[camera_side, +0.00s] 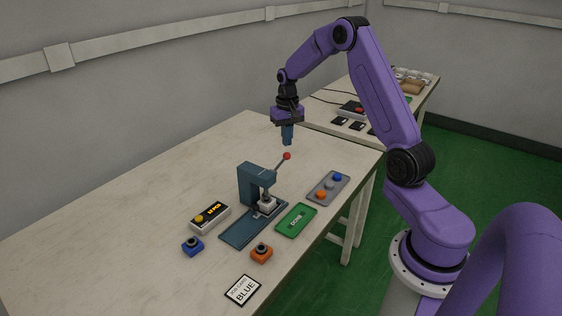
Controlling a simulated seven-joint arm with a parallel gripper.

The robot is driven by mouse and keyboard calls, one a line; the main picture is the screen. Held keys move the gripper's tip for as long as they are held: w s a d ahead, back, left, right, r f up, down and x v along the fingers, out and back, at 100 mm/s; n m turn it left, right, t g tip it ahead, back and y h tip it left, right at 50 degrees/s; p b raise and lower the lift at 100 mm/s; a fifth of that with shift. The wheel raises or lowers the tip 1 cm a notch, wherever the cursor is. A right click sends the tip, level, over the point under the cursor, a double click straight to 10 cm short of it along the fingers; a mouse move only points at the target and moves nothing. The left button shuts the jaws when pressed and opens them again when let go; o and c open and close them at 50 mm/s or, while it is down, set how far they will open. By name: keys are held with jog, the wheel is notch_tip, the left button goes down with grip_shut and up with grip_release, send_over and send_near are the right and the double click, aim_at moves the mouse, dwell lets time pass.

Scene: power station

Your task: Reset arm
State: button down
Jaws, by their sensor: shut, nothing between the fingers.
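My gripper (287,140) is shut and empty. It points straight down in the air above the far part of the wooden table (120,200). The red knob (287,156) of a lever shows just below it in the picture; I cannot tell the exact gap. The lever belongs to a dark blue press (252,183) standing on the table.
A yellow-buttoned box (210,218), blue block (193,246), orange block (261,253), green plate (296,220), grey tray (328,187) with coloured round pieces and a "BLUE" card (243,290) surround the press. A second table (325,112) stands behind. The left tabletop is clear.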

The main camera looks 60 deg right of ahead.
jog(key=shift+r, duration=0.4)
jog(key=shift+a+r, duration=0.1)
jog(key=shift+a, duration=0.3)
jog(key=s+a+r+n, duration=0.2)
jog(key=s+a+n, duration=0.15)
jog(key=a, duration=0.45)
jog(key=s+a+r+n, duration=0.2)
jog(key=s+a+n, duration=0.15)
jog(key=a, duration=0.35)
jog(key=s+a+r+n, duration=0.25)
jog(key=s+a, duration=0.25)
jog(key=a, duration=0.3)
jog(key=s+a+n, duration=0.2)
jog(key=s+n, duration=0.2)
jog(key=s, duration=0.7)
jog(key=s+a+n, duration=0.2)
jog(key=s+n, duration=0.3)
jog(key=s, duration=0.5)
jog(key=shift+s+r, duration=0.35)
jog(key=shift+r, duration=0.1)
